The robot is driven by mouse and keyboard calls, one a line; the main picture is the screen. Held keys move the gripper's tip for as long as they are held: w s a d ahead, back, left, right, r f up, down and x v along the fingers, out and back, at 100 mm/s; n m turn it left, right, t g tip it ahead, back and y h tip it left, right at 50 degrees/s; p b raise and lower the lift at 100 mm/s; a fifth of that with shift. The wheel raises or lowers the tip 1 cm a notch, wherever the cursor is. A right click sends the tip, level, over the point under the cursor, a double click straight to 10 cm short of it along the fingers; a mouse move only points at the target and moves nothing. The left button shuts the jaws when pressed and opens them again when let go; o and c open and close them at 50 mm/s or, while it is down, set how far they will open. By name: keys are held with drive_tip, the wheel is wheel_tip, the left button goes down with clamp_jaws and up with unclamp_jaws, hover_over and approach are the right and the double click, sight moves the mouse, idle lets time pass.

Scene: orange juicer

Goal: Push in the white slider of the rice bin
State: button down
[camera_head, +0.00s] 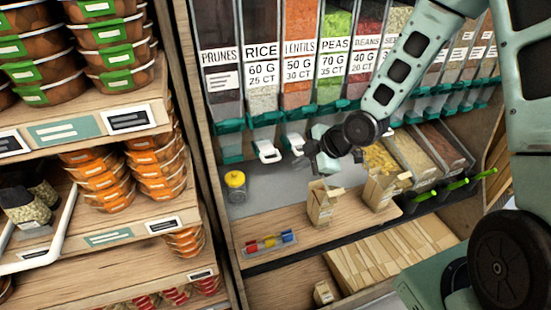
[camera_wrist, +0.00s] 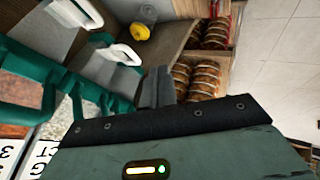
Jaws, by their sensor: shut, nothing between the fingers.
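The rice bin (camera_head: 262,80) hangs on the back wall between the prunes and lentils bins. Its white slider (camera_head: 268,152) sticks out forward as a loop below the teal dispenser. My gripper (camera_head: 310,148) is to the right of it, in front of the lentils slider (camera_head: 296,143), with shut, empty fingers. I cannot tell whether it touches that slider. In the wrist view, the shut fingers (camera_wrist: 158,87) are near a white loop (camera_wrist: 122,53), with another loop (camera_wrist: 73,12) farther up. I cannot tell for sure which is the rice one.
Paper bags (camera_head: 320,204) and small coloured items (camera_head: 269,243) are on the wooden ledge. A shelf unit with stacked tubs (camera_head: 110,40) stands at the left. Open scoop bins (camera_head: 405,150) are at the right.

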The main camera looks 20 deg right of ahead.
drive_tip(key=w+a+f+p, duration=0.3)
drive_tip(key=w+f+p, duration=0.1)
drive_tip(key=w, duration=0.3)
drive_tip(key=shift+w+f, duration=0.25)
drive_tip(key=shift+f, duration=0.25)
drive_tip(key=shift+w, duration=0.1)
